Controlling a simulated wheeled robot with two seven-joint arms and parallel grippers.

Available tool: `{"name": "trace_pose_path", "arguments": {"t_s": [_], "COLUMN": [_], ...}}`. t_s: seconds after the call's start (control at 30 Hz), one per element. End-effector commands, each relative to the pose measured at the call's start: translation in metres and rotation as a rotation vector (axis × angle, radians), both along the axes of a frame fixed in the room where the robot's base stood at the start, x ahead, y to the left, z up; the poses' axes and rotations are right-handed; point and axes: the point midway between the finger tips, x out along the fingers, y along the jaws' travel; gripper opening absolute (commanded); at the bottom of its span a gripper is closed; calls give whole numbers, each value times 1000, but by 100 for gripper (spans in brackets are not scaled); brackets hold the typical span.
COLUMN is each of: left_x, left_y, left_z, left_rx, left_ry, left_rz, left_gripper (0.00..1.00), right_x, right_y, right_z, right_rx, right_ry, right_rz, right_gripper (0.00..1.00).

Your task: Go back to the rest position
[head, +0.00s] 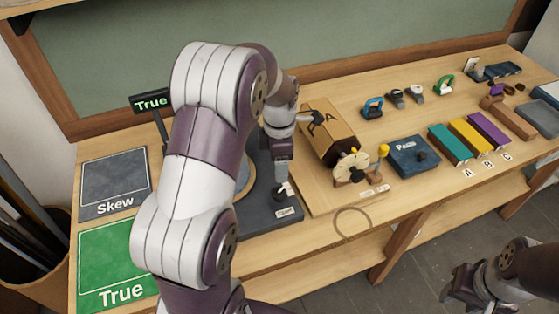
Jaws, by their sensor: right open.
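My left arm crosses the left middle of the head view, and its gripper (282,178) points down over a dark base (262,218) with a small labelled control near its front corner. I cannot tell whether its fingers are open or touch that control. My right gripper (462,288) is at the lower right, dark, open and empty, in front of the bench and apart from it.
The wooden bench (400,205) holds a wooden box marked A (330,130), a blue box (414,157), coloured blocks (470,137) and several small tools. Green True (115,262) and grey Skew (112,182) panels lie left. Floor shows below the bench.

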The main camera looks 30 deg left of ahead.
Motion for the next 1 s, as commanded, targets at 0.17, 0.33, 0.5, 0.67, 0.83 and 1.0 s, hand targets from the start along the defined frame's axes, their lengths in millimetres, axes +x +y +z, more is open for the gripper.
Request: {"name": "trace_pose_path", "arguments": {"t_s": [0.17,0.33,0.5,0.67,0.83,1.0], "left_x": [0,0,0,0,-5,-53], "left_y": [0,0,0,0,-1,-27], "left_z": [14,15,14,14,3,-6], "left_rx": [0,-1,-1,0,14,52], "left_ry": [0,1,1,0,-25,-40], "left_rz": [0,0,0,-31,-526,-1406], "left_gripper": [69,69,69,69,69,69], "right_x": [0,0,0,0,0,0], "right_y": [0,0,0,0,0,0], "right_z": [-2,-2,-2,-2,-2,-2], "right_rx": [0,0,0,0,0,0], "right_ry": [0,0,0,0,0,0], "right_rz": [0,0,0,0,0,0], "right_gripper": [43,43,43,43,43,43]}}
